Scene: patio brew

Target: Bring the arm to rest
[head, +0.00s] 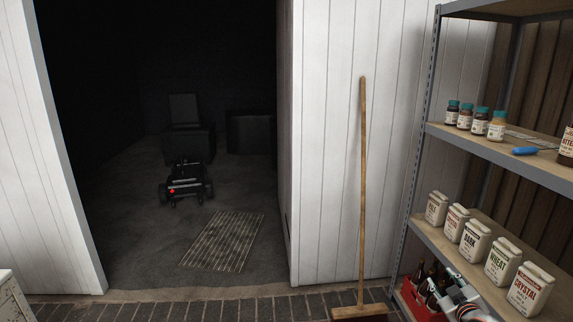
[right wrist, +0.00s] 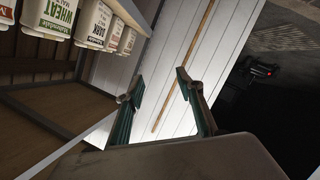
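My right gripper (head: 455,285) shows at the bottom right of the head view, in front of the lower part of the shelf unit. In the right wrist view its two fingers (right wrist: 156,88) stand apart with nothing between them. The white wall and the broom show through the gap. My left gripper is in neither view.
The metal shelf unit (head: 478,148) holds bottles, several labelled tins (head: 475,242) and a blue object (head: 524,151). A red crate (head: 413,299) of bottles sits low beside my right gripper. A broom (head: 362,180) leans on the white wall. A dark doorway shows a wheeled machine (head: 187,182) and mat (head: 222,241).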

